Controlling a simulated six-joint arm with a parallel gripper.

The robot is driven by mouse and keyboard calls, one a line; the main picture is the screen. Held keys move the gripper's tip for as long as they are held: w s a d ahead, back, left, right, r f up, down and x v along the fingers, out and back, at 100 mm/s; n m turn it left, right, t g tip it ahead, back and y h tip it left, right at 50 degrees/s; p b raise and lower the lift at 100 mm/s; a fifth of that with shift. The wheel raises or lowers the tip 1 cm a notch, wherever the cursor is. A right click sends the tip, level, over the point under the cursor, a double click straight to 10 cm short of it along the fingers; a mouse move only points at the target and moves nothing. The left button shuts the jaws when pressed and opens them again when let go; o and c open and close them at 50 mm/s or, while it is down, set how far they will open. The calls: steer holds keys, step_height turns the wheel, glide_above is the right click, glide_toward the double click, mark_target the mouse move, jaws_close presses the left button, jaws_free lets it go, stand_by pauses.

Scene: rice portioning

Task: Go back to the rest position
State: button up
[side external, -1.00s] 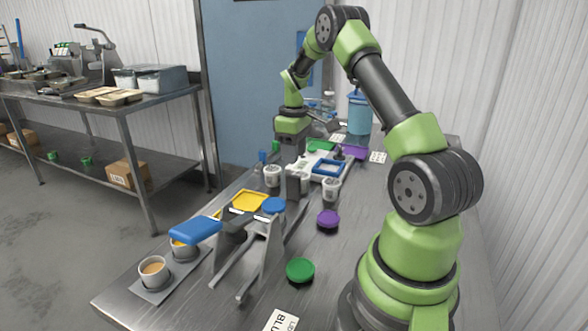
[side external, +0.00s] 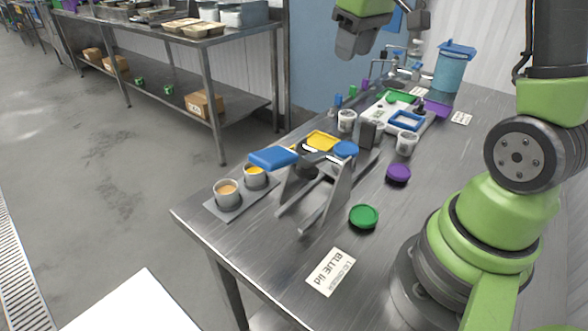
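My gripper (side external: 355,42) hangs at the top of the side external view, dark grey below my green wrist. It is in the air above the far part of the steel table (side external: 300,256) and touches nothing that I can see. Its fingers are too small and dark to tell whether they are open or shut. My green arm base stands at the right of the table, and the upper arm is cut off by the picture's top edge.
A metal stand with a blue handle (side external: 273,158) is beside two filled cups (side external: 228,193). A blue container (side external: 454,68) stands at the back.

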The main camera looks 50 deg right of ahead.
steer(key=s+a+r+m+t+y, duration=0.1)
steer(key=s+a+r+t, duration=0.1)
steer(key=s+a, duration=0.5)
steer(key=s+a+r+m+t+y, duration=0.1)
steer(key=s+a+r+t, duration=0.1)
steer(key=s+a, duration=0.5)
steer(key=shift+s+a+r+m+t, duration=0.15)
steer(key=shift+s+a+m+t, duration=0.15)
steer(key=shift+a, duration=0.9)
